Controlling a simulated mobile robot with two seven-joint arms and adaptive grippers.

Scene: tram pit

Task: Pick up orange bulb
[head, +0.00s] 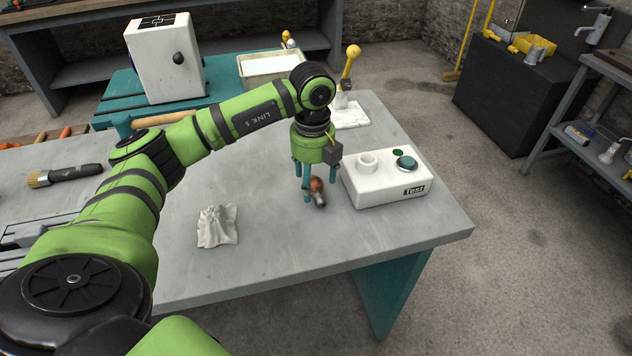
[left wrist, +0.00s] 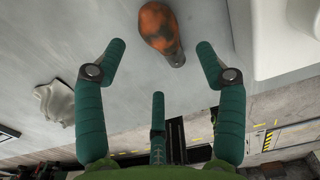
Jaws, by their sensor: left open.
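The orange bulb (head: 317,190) lies on the grey table, just left of the white test box. In the left wrist view the bulb (left wrist: 161,31) is at the top middle, orange glass with a dark metal base pointing down and right. My left gripper (head: 312,188) points down above the table at the bulb. In the left wrist view its teal fingers (left wrist: 158,70) are spread apart, with the bulb just beyond their tips and nothing between them. In the head view a finger partly covers the bulb. My right gripper is in neither view.
The white test box (head: 387,178) with a socket and a green button stands close right of the bulb. A crumpled cloth (head: 217,226) lies to the left, a brush (head: 66,174) farther left. A yellow-knobbed lever (head: 351,66) stands behind. The table front is mostly clear.

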